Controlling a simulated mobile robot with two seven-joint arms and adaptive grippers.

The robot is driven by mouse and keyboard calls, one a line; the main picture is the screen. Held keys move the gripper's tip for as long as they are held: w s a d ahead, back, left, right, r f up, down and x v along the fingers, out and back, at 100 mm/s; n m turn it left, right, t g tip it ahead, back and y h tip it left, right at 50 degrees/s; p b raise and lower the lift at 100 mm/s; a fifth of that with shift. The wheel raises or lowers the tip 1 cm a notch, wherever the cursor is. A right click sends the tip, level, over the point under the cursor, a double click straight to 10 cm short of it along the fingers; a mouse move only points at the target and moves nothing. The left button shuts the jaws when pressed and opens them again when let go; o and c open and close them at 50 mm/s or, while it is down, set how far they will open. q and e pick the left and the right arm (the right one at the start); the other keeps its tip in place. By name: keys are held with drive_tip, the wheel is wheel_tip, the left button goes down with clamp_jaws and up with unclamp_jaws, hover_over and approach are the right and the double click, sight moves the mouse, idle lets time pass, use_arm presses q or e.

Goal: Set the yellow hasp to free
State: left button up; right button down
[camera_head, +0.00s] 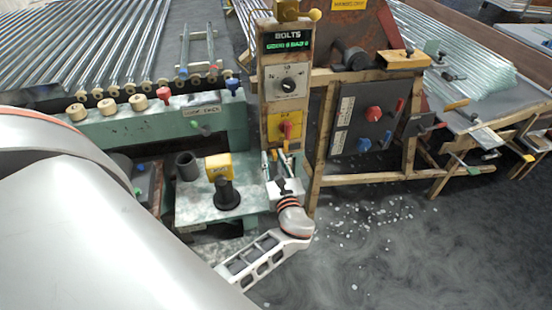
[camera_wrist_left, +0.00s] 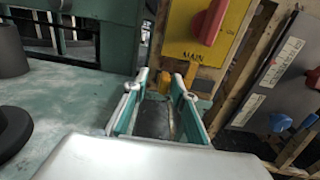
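A yellow-orange hasp piece (camera_wrist_left: 165,82) shows in the left wrist view, just beyond and between my left fingertips. In the head view a small orange part (camera_head: 286,147) shows below the yellow plate (camera_head: 279,126) with the red main switch (camera_head: 286,130). I cannot tell whether the hasp is fastened. My left gripper (camera_head: 276,157) reaches up to the foot of the post, in front of the hasp. In the left wrist view its green-edged fingers (camera_wrist_left: 161,82) are apart, with a dark gap between them; no firm grasp shows. My right gripper is out of view.
A dial panel (camera_head: 288,80) and a bolts display sit above on the wooden post. A grey box (camera_head: 365,118) with red and blue knobs hangs on the right. A green bench (camera_head: 190,205) carries a yellow block and a black knob on the left. Glass shards litter the floor.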

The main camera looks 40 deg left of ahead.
use_arm(q)
drive_tip(key=shift+d, duration=0.2)
drive_tip(key=v, duration=1.1)
drive_tip(key=shift+s+d, duration=0.25)
drive_tip(key=shift+s, duration=0.1)
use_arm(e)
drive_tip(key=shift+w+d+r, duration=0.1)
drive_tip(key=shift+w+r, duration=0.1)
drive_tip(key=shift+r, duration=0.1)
use_arm(q)
drive_tip(key=shift+d, duration=0.1)
